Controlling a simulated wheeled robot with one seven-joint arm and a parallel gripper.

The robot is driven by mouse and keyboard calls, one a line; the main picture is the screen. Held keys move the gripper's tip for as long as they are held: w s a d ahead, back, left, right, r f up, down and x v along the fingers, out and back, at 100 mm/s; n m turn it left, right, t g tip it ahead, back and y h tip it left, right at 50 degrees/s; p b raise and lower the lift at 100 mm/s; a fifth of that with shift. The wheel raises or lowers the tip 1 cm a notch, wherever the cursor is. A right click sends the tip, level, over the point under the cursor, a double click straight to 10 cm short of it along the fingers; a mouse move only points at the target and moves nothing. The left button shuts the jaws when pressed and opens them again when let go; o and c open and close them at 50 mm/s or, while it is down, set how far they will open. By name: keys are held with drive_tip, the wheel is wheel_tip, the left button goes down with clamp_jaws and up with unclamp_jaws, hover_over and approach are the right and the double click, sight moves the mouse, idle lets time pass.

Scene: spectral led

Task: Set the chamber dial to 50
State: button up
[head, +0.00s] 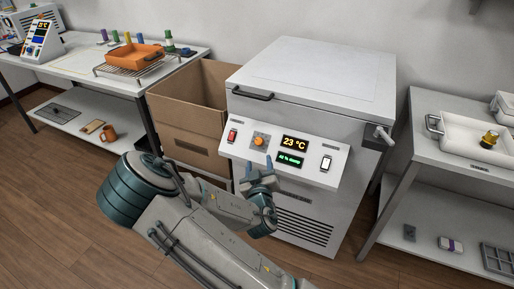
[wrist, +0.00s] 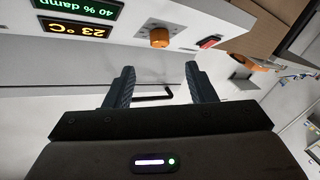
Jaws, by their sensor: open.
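The chamber (head: 310,85) is a white lidded box with a sloped front panel. Its orange dial (head: 259,140) sits on the panel between a red switch (head: 232,135) and the "23 °C" display (head: 294,143). A green damp readout (head: 290,160) is below that display. My gripper (head: 260,165) is open and empty, just below and in front of the dial. In the wrist view the dial (wrist: 159,37) shows upside down beyond the fingertips, roughly centred between them and apart from them. I cannot read the dial's setting.
A white rocker switch (head: 326,162) is at the panel's right. A lid latch (head: 383,134) sticks out at the chamber's right side. A cardboard box (head: 185,115) stands close on the left. Tables flank both sides, the left one holding an orange tray (head: 135,56).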

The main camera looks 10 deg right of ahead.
sight(258, 142)
drive_tip(key=w, duration=0.3)
drive_tip(key=w+d, duration=0.1)
drive_tip(key=w, duration=0.5)
drive_tip(key=shift+w+d, duration=0.2)
drive_tip(key=shift+d, duration=0.2)
drive_tip(key=shift+c, duration=0.2)
drive_tip(key=c, duration=0.9)
